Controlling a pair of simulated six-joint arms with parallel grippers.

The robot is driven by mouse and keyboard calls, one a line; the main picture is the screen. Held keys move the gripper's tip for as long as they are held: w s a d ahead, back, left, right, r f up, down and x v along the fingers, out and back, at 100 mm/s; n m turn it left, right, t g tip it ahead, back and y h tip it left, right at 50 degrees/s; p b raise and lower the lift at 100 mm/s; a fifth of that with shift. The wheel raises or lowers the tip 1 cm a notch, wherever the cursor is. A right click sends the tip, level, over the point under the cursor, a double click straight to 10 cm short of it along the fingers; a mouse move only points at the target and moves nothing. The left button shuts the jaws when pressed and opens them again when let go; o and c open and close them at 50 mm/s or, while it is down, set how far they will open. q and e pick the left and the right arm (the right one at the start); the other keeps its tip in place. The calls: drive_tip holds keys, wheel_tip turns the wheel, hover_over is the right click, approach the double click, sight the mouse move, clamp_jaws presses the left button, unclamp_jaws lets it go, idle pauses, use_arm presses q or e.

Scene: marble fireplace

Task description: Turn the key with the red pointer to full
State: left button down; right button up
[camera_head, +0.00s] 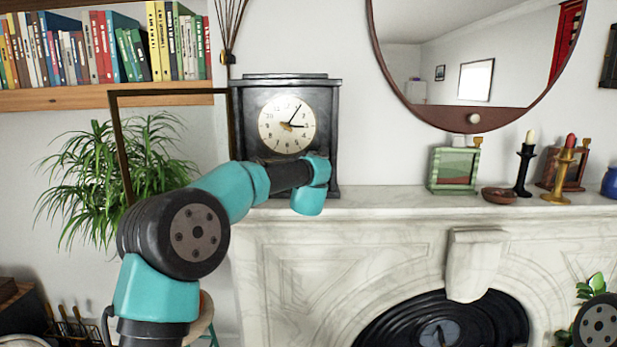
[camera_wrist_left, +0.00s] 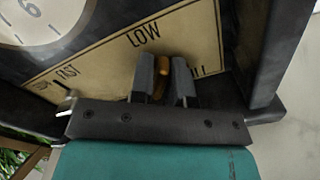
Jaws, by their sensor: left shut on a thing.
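A dark mantel clock (camera_head: 285,95) with a pale round dial (camera_head: 287,124) stands on the mantel. My left arm reaches across its lower front, so the key area is hidden in the head view. In the left wrist view, a tan label panel (camera_wrist_left: 115,52) reads "LOW" in the middle, with "FAST" at left and a partly covered word ending in "ULL" at right. My left gripper (camera_wrist_left: 163,72) is shut on a small brass-orange key (camera_wrist_left: 163,70) below "LOW". I cannot make out a red pointer. My right gripper is out of view.
The marble mantel (camera_head: 390,200) is clear just right of the clock. Farther right are a green glass box (camera_head: 455,168), a small bowl (camera_head: 500,195) and candlesticks (camera_head: 524,168). A leafy plant (camera_head: 110,175) and a bookshelf (camera_head: 100,98) are at left.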

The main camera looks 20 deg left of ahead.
use_arm(q)
drive_tip(key=m, duration=0.4)
drive_tip(key=shift+m, duration=0.3)
drive_tip(key=m, duration=0.4)
drive_tip(key=shift+m, duration=0.3)
drive_tip(key=c, duration=1.2)
unclamp_jaws()
drive_tip(key=v, duration=1.7)
drive_tip(key=shift+s+d, duration=0.15)
drive_tip(key=shift+s, duration=0.05)
